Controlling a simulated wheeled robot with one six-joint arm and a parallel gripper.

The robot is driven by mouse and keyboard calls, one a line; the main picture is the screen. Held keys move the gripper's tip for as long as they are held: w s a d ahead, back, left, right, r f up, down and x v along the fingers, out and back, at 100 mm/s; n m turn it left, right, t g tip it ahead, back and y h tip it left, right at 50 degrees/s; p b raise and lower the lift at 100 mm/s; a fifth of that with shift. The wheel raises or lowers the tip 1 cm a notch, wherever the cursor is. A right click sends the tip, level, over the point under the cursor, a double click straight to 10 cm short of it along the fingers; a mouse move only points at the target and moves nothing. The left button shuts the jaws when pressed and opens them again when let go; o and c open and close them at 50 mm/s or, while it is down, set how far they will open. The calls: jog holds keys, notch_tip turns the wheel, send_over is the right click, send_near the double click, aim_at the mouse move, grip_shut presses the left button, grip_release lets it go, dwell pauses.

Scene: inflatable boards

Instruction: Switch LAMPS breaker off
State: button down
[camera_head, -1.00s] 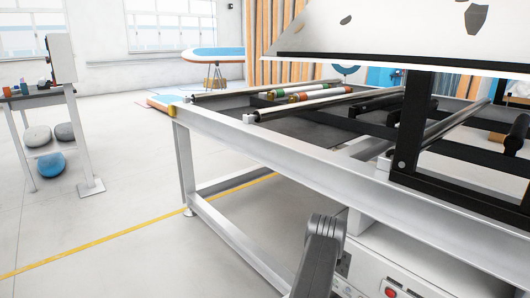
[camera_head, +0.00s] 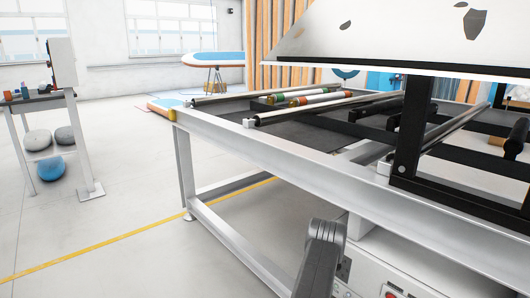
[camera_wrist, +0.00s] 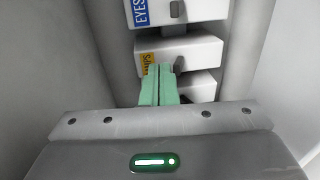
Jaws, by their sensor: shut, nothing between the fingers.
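In the wrist view my gripper (camera_wrist: 159,70) has green fingers pressed together, empty. Its tips are in front of a white breaker block (camera_wrist: 205,50) with a yellow label, close to that block's small dark grey toggle (camera_wrist: 178,65). I cannot tell if they touch. The yellow label (camera_wrist: 147,63) is partly hidden and not clearly readable. Below, another white block (camera_wrist: 205,87) is partly covered by the fingers. No LAMPS label can be read.
Pale walls (camera_wrist: 270,60) flank the blocks in the wrist view. In the head view a white metal frame table (camera_head: 270,155) with rollers fills the middle and right. A white box with a red button (camera_head: 391,295) is below it.

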jog(key=shift+f, duration=0.75)
dwell(0.8)
jog(key=shift+a, duration=0.1)
jog(key=shift+s+a+r, duration=0.3)
jog(key=shift+s+a, duration=0.2)
jog(key=shift+a, duration=0.05)
jog(key=shift+s+a+r, duration=0.3)
jog(key=shift+s+a, duration=0.15)
jog(key=shift+a, duration=0.05)
jog(key=f+v, duration=0.1)
jog(key=v, duration=1.3)
jog(key=shift+s+f, duration=0.25)
jog(key=shift+f, duration=0.3)
jog(key=shift+a, duration=0.1)
jog(key=x, duration=0.3)
jog(key=r+x, duration=0.1)
jog(key=x, duration=0.5)
jog(key=shift+w+r, duration=0.1)
jog(key=shift+r, duration=0.1)
jog(key=shift+a, duration=0.1)
